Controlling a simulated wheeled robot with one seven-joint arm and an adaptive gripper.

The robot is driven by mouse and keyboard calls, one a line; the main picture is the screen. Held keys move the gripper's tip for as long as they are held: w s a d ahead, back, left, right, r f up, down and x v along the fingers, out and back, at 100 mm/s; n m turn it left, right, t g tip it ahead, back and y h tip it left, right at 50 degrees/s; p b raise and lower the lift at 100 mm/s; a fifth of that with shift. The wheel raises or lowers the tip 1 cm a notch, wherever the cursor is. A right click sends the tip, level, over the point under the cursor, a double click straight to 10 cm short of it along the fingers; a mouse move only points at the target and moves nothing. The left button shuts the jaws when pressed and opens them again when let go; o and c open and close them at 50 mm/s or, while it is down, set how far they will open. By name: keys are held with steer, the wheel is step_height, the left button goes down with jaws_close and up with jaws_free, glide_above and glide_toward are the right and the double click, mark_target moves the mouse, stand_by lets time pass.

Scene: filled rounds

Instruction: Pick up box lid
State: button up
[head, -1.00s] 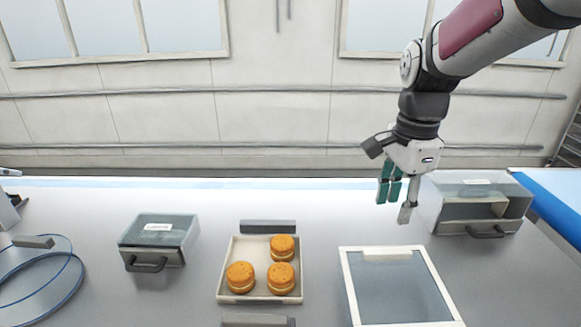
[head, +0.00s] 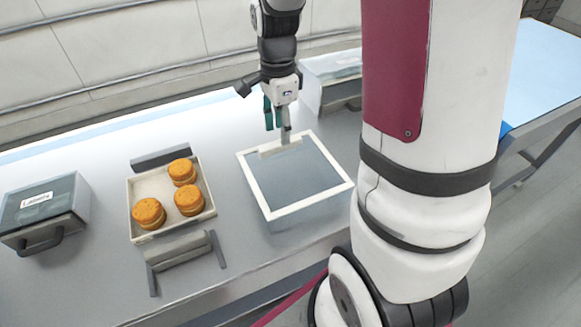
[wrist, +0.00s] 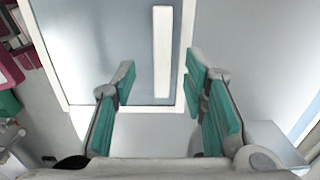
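In the wrist view the lid pane (wrist: 100,45) fills the upper middle, and the white bar (wrist: 162,50) lies between the lines of the two fingers. My gripper (head: 277,134) points down just over the lid's far edge, by the bar. In the wrist view my gripper (wrist: 160,78) is open, with teal-padded fingers wide apart and nothing between them. Its exact height above the bar is unclear.
A white tray (head: 139,233) with three orange filled rounds (head: 189,200) sits left of the lid. A grey box with a handle (head: 47,218) stands at far left. Another box (head: 335,82) stands behind the lid, partly hidden by my arm. Grey holders flank the tray.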

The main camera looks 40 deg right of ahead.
steer(key=shift+w+d+f+p, duration=0.1)
steer(key=shift+f+p, duration=0.2)
steer(key=shift+f, duration=1.75)
jaws_close()
steer(key=shift+r, duration=0.1)
